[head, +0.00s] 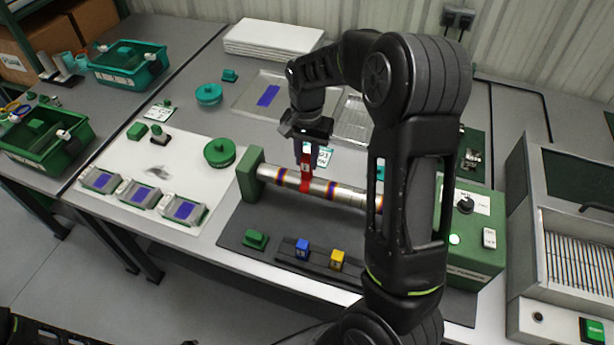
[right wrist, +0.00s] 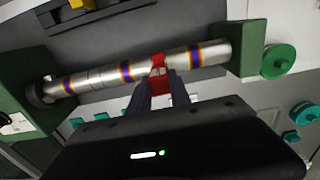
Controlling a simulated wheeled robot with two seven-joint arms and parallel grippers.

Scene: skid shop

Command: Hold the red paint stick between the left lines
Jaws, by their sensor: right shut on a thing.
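A steel tube (head: 318,187) with blue-and-orange ringed lines lies level between a green end block (head: 250,173) and a green control box. The red paint stick (head: 306,170) is held upright by my right gripper (head: 306,143), which is shut on it. The stick's lower end overlaps the tube between the left line (head: 281,175) and the middle line (head: 332,189). In the right wrist view the red stick (right wrist: 158,72) also sits between two lines. I cannot tell whether it touches the metal. My left gripper is not in view.
Blue (head: 303,249) and yellow (head: 337,260) blocks stand in a dark rack before the tube. A green block (head: 256,239) sits left of them. My right arm hides the tube's right end. The control box (head: 468,235) stands at the right.

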